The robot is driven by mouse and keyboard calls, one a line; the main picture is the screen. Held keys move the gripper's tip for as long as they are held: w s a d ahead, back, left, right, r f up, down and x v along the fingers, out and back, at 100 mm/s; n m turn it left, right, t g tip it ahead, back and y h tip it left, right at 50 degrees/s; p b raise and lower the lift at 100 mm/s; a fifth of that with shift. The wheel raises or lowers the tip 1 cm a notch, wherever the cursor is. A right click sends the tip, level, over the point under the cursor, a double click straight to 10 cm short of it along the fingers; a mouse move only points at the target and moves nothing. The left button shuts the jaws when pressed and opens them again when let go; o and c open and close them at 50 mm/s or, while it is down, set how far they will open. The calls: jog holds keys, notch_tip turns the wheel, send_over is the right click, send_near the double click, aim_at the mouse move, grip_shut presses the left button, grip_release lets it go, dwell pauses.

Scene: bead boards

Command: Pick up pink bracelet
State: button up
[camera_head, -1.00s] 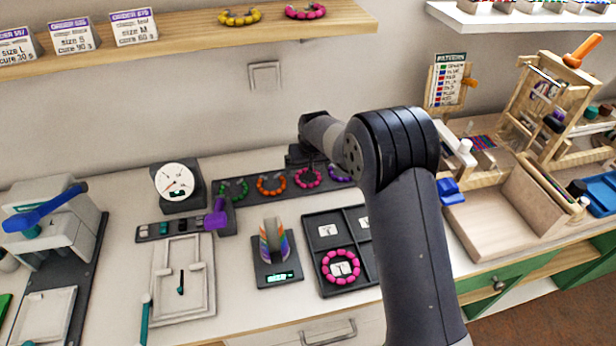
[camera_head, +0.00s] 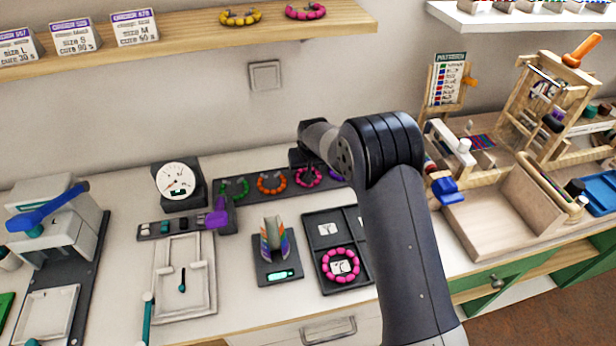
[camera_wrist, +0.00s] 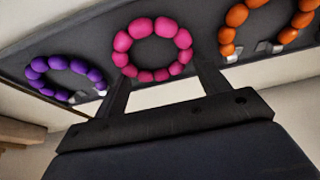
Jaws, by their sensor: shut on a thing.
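The pink bracelet (camera_head: 308,177) is a ring of round beads on the dark rack at the back of the counter. In the wrist view it shows as a full ring (camera_wrist: 153,49) against the rack's dark face. My gripper (camera_wrist: 160,78) has its two fingers at the bracelet's lower beads and is shut on it. In the head view my arm hides most of the gripper. Another pink bracelet (camera_head: 341,266) lies in a dark compartment tray, and one more (camera_head: 305,11) is on the upper shelf.
An orange bracelet (camera_head: 271,184) and a purple one (camera_wrist: 66,77) flank the held one closely on the rack. A green bracelet (camera_head: 234,189) is farther left.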

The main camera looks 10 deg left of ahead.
jog(key=shift+c, duration=1.2)
notch_tip(320, 180, up, 10)
jog(key=b, duration=0.1)
